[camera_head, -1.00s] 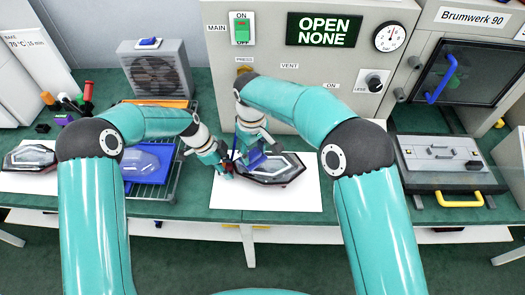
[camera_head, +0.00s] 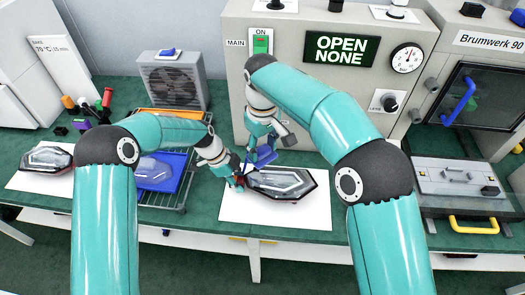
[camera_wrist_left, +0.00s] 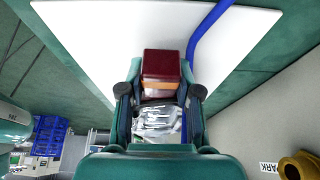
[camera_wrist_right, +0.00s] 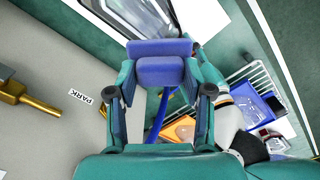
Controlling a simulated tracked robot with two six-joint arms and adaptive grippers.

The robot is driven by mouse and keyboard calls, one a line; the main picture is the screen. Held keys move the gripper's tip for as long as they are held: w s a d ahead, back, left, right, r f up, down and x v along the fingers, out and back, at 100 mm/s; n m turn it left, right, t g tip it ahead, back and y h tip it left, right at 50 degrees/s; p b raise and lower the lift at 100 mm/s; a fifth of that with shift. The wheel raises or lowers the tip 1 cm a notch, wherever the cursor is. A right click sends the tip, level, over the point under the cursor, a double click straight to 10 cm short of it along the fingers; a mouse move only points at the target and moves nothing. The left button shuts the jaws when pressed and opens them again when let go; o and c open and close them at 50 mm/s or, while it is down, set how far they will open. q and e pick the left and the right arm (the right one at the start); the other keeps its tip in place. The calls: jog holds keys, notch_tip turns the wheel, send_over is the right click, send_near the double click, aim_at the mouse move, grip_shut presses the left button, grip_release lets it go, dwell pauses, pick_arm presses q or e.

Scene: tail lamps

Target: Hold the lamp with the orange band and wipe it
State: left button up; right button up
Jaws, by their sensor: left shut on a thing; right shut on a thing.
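The lamp with the orange band (camera_wrist_left: 162,90) is a small block with a dark red top, an orange band and a clear silvery part. In the left wrist view it sits between the fingers of my left gripper (camera_wrist_left: 160,108), shut on it. In the head view my left gripper (camera_head: 238,181) is low over the white mat, and the lamp is mostly hidden. My right gripper (camera_head: 262,145) is shut on a blue wiping pad (camera_head: 262,157), above and behind the left gripper. The right wrist view shows the pad (camera_wrist_right: 160,72) apart from the lamp.
A large clear hexagonal lamp (camera_head: 283,182) lies on the white mat (camera_head: 260,212) beside my left gripper. A wire rack with a blue tray (camera_head: 160,175) stands left. Another clear lamp (camera_head: 47,157) lies farther left. A grey machine (camera_head: 330,80) stands behind.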

dwell(0.4)
pick_arm(q)
jog(key=o, duration=1.2)
jog(key=shift+c, duration=0.2)
jog(key=v, duration=1.2)
